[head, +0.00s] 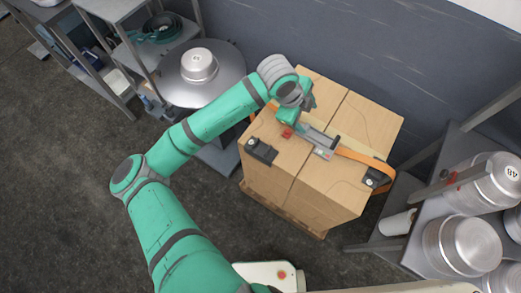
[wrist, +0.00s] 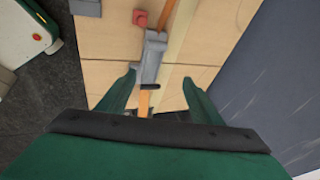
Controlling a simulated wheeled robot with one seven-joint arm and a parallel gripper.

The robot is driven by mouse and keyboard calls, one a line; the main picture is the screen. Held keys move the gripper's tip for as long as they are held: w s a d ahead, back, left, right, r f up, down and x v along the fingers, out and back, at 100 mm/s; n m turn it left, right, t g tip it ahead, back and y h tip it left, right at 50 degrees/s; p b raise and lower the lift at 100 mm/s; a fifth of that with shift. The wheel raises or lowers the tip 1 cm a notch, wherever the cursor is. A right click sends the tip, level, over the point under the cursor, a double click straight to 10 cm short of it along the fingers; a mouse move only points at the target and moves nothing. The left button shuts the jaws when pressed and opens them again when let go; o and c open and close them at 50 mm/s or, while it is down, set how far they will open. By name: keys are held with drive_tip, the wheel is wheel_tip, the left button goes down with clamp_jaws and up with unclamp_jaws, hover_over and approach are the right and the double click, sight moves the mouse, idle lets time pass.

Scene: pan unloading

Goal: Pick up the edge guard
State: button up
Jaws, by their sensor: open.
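Two dark blocks look like edge guards. One (head: 261,151) lies at the front left edge of the carton stack, away from the strap; a grey block at the top edge of the wrist view (wrist: 86,7) appears to be it. The other (head: 374,178) sits at the right edge by the orange strap (head: 352,156). My gripper (head: 303,108) is open and empty above the back of the stack. In the wrist view its two fingers (wrist: 159,77) straddle the grey strap buckle (wrist: 152,58) from above, apparently without holding it.
The cartons (head: 300,185) stand on a pallet. The buckle (head: 318,140) and a small red piece (head: 287,131) lie on top. A shelf with metal pots (head: 465,243) is at right. A round metal table with a pan (head: 199,66) stands at left, near the wall.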

drive_tip(key=s+a+f+g+y, duration=0.1)
drive_tip(key=a+y, duration=0.1)
drive_tip(key=a, duration=0.6)
drive_tip(key=s+a+f+g+y, duration=0.1)
drive_tip(key=a+f+y, duration=0.15)
drive_tip(key=a, duration=0.45)
hover_over(255, 143)
wheel_tip(255, 143, down, 3)
drive_tip(key=shift+s+f+m, duration=0.15)
drive_tip(key=shift+f+m, duration=0.05)
drive_tip(key=shift+m, duration=0.2)
drive_tip(key=shift+a+f, duration=0.1)
drive_tip(key=shift+f, duration=0.45)
drive_tip(key=shift+w+f, duration=0.2)
drive_tip(key=shift+f, duration=2.5)
drive_tip(key=c, duration=1.2)
